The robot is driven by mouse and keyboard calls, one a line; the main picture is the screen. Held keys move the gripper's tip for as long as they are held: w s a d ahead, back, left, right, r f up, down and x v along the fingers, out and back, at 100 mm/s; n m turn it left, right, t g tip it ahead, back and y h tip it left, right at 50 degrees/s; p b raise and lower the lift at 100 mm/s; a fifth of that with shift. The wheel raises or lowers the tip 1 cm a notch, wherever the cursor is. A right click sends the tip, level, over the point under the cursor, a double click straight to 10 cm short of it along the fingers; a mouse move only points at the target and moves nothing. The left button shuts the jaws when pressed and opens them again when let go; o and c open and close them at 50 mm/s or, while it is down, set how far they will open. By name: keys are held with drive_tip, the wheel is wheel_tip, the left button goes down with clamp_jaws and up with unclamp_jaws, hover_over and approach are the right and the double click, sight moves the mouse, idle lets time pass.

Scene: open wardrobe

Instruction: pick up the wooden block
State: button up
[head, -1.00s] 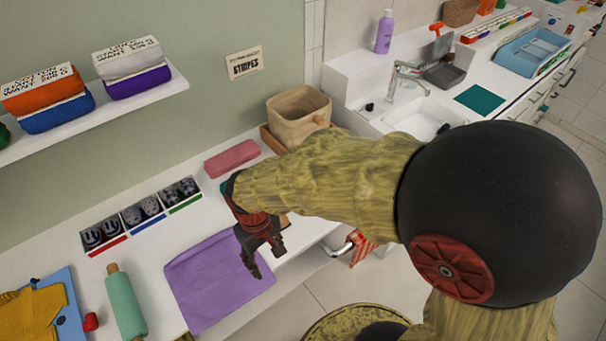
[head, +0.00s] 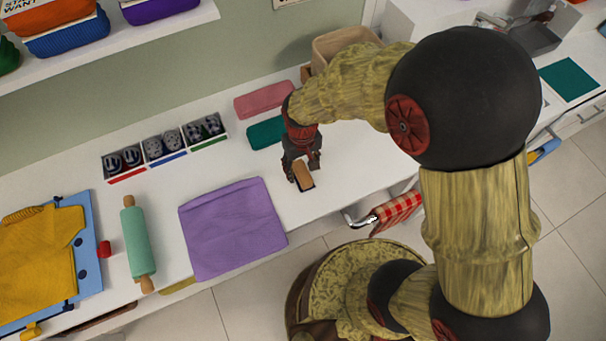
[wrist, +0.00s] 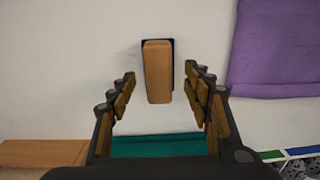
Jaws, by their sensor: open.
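The wooden block (head: 304,177) is light brown with a dark base and lies on the white counter, right of the purple cloth. In the wrist view the block (wrist: 158,75) appears upright in the picture, between the finger lines, with its dark base showing at the top and right edge. My gripper (head: 302,168) points down over the block, its dark fingers on either side of it. The jaws (wrist: 160,71) are open, with a visible gap on both sides of the block. I cannot tell how far above the counter the fingertips are.
The purple cloth (head: 232,228) lies left of the block. A teal cloth (head: 266,132) and a pink cloth (head: 264,99) lie behind it. Sorting trays (head: 165,143) and a green rolling pin (head: 137,243) are farther left. The counter's front edge is close to the block.

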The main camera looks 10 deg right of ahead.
sight(302, 171)
wheel_tip(302, 171, down, 3)
drive_tip(key=shift+w+f+b, duration=0.1)
drive_tip(key=shift+f+b, duration=0.1)
drive_tip(key=shift+b, duration=0.2)
drive_tip(key=shift+r, duration=0.1)
drive_tip(key=c, duration=0.3)
clamp_jaws()
